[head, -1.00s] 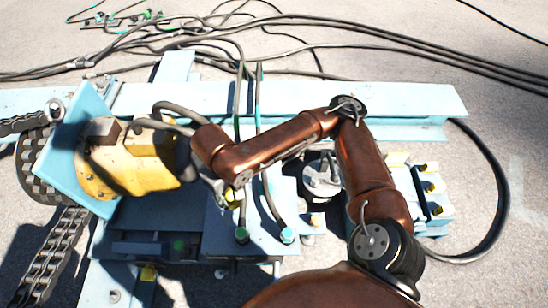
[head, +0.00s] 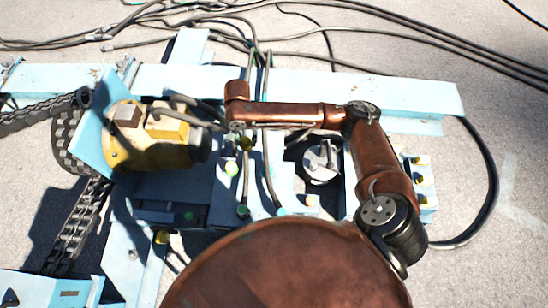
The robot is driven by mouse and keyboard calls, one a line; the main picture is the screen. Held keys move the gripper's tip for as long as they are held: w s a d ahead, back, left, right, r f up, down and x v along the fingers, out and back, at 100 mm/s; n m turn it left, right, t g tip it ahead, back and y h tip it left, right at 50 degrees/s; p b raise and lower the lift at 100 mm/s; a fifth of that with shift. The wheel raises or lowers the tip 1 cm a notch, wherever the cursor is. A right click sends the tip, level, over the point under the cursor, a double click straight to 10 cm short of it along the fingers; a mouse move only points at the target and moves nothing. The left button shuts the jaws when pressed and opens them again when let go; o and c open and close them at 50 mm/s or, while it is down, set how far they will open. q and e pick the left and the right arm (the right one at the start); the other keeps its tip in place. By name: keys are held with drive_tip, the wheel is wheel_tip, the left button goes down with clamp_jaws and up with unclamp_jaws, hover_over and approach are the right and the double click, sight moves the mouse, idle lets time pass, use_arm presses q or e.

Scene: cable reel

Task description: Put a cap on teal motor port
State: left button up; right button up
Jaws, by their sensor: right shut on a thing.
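The motor (head: 150,135), with a yellow body and dark end, sits on a light-blue plate at left. My right gripper (head: 240,143) is beside the motor's dark end, small and partly hidden by its own wrist. It is shut on a small yellow piece (head: 246,143) that looks like a cap. Just below it is a small pale spot with green and pink on it (head: 231,168), apart from the gripper; I cannot tell whether it is the teal port. My left gripper is out of view.
Hoses with teal ends (head: 281,211) stand right of the gripper. A round grey metal fitting (head: 321,160) and a block with yellow caps (head: 421,160) lie farther right. A light-blue beam (head: 310,86) runs behind. Chains (head: 78,225) are at left.

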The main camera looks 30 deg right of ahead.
drive_tip(key=d+f+m+p, duration=0.1)
drive_tip(key=p, duration=0.2)
drive_tip(key=d+f+m+p, duration=0.1)
drive_tip(key=m+p, duration=0.1)
drive_tip(key=p, duration=0.2)
drive_tip(key=shift+s+f, duration=0.3)
drive_tip(key=shift+s, duration=0.05)
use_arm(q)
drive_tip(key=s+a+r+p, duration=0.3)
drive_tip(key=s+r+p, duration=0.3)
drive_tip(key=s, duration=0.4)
use_arm(e)
drive_tip(key=s+d+f+m+p, duration=0.1)
drive_tip(key=s+d+f+m, duration=0.2)
drive_tip(key=s+f, duration=0.25)
drive_tip(key=b, duration=0.8)
hover_over(267, 169)
wheel_tip(267, 169, down, 8)
drive_tip(key=shift+f, duration=0.25)
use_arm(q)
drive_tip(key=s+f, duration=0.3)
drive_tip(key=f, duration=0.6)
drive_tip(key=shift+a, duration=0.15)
use_arm(e)
drive_tip(key=shift+f, duration=0.95)
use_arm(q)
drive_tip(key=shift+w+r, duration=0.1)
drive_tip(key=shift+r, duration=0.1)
use_arm(e)
drive_tip(key=shift+a+r, duration=0.1)
